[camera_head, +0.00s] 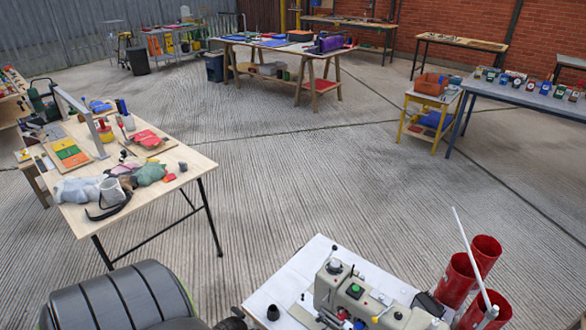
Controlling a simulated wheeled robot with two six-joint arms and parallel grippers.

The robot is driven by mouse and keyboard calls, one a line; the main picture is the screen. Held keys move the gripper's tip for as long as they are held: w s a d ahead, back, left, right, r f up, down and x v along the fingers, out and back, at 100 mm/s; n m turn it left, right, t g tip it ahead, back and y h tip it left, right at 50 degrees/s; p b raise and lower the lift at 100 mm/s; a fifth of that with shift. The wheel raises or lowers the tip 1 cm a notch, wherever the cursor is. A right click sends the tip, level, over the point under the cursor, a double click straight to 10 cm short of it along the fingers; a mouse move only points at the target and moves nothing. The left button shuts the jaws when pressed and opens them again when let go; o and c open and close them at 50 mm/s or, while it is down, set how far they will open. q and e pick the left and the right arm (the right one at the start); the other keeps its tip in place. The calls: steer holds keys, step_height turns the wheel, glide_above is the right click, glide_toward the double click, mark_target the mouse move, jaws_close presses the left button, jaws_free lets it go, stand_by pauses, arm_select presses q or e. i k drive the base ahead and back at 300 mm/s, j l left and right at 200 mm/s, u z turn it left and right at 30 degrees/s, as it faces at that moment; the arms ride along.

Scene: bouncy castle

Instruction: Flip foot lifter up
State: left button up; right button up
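A cream sewing machine (352,298) with a green button and dark knobs stands on a white-topped table (285,288) at the bottom of the head view. Its lower part is cut off by the frame edge. I cannot make out the foot lifter or whether it is up or down. Neither of my grippers shows in the view.
Red cylinders (486,252) and a thin pale rod (468,245) stand right of the machine. A grey ribbed chair back (120,298) is at the lower left. A cluttered wooden table (150,190) stands beyond it. The middle floor (300,180) is clear.

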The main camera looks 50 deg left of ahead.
mark_target(335, 247)
steer(key=u, duration=1.2)
